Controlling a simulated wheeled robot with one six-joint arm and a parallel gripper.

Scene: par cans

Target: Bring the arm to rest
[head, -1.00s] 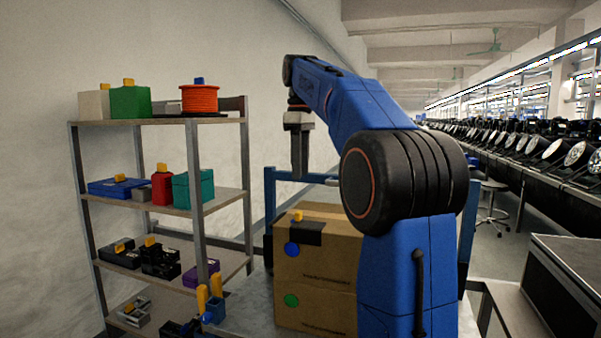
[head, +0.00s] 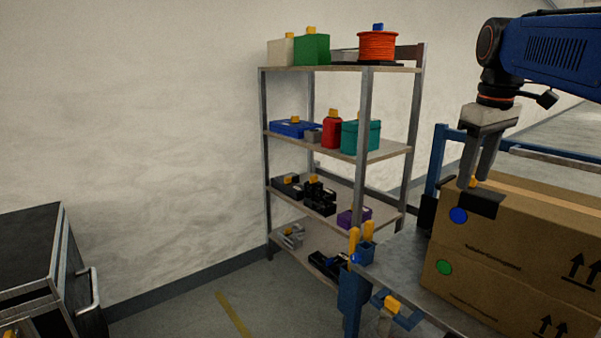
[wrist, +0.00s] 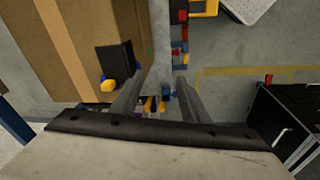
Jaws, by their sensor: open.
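My gripper (head: 479,178) hangs pointing down at the right of the head view, at the end of my blue arm. Its two fingers are apart with nothing held between them. In the wrist view my gripper (wrist: 155,92) also shows spread, empty fingers. Behind it in the head view are stacked cardboard boxes (head: 490,268) on a cart. A black item (head: 482,204) with a yellow tab is at the upper box's top edge, just below the fingertips in the picture. Whether the fingers touch it I cannot tell, but the wrist view shows it left of them.
The cart (head: 395,262) has a blue frame and tool holders with yellow handles (head: 368,231) at its near side. A shelf (head: 340,68) with boxes, tools and an orange spool (head: 377,45) stands by the wall. A black case (head: 30,250) stands at left. Floor between is clear.

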